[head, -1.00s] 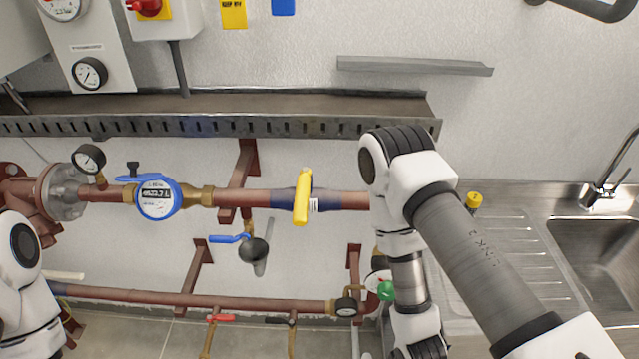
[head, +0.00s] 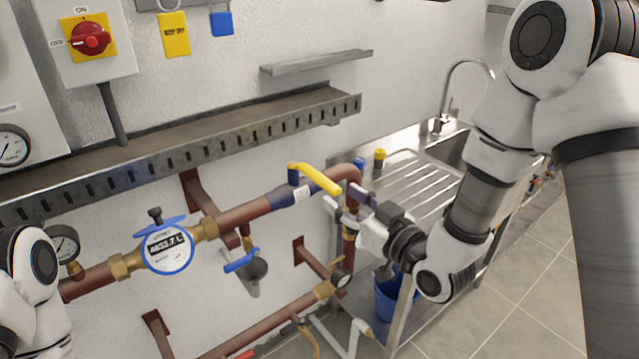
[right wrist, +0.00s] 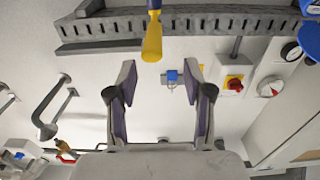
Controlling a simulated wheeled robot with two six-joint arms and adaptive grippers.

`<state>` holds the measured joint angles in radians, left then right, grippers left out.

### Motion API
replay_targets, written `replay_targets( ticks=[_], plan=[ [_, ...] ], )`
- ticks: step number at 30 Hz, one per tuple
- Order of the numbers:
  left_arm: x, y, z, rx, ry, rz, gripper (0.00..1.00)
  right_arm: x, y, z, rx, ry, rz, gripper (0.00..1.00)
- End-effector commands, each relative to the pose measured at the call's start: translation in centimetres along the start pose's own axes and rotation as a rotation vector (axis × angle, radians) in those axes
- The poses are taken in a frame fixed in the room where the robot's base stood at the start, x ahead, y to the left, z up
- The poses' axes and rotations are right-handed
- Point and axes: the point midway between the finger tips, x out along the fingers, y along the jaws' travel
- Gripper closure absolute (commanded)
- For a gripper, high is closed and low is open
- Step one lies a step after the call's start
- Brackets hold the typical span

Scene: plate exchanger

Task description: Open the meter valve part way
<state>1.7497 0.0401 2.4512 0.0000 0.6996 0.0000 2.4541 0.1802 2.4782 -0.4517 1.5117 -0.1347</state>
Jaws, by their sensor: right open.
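The water meter (head: 168,250), blue-rimmed with a white face, sits on the red-brown pipe. To its right on the same pipe is a valve with a blue body and a long yellow lever (head: 320,179). The lever sticks out from the wall, across the pipe. My right gripper (head: 345,204) is open and empty, close to the lever's free end, on its lower right. In the right wrist view the lever (right wrist: 152,42) points in from the top, just beyond the open fingertips (right wrist: 158,78) and between their lines. My left gripper is out of view.
A perforated cable tray (head: 190,149) runs along the wall above the pipe. A blue-handled valve (head: 242,261) hangs below it. A steel sink drainer (head: 405,185) and a blue bucket (head: 388,297) lie to the right. A red switch (head: 91,38) is at upper left.

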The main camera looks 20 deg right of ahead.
Motion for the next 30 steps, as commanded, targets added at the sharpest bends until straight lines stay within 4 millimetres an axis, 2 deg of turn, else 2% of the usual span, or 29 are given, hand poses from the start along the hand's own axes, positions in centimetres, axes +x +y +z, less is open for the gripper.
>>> replay_targets(
  ticks=[3, 13, 17, 23, 27, 30],
  plan=[
    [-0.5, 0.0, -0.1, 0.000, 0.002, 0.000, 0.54, 1.0, -0.1, -1.3, -0.009, 0.033, -0.006, 0.49],
    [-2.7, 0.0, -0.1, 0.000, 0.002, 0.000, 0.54, 6.8, -0.1, -1.4, -0.008, 0.029, -0.006, 0.49],
    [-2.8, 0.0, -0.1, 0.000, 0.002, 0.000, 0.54, 7.8, -0.1, -1.2, -0.004, 0.027, -0.004, 0.49],
    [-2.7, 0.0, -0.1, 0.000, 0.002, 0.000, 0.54, 7.8, -0.1, -1.1, -0.004, 0.027, -0.004, 0.49],
    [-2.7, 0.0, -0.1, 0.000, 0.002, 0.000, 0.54, 7.8, -0.1, -1.1, -0.004, 0.027, -0.003, 0.99],
    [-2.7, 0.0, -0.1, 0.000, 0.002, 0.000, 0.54, 7.8, -0.1, -1.1, -0.004, 0.028, -0.004, 1.00]
  ],
)
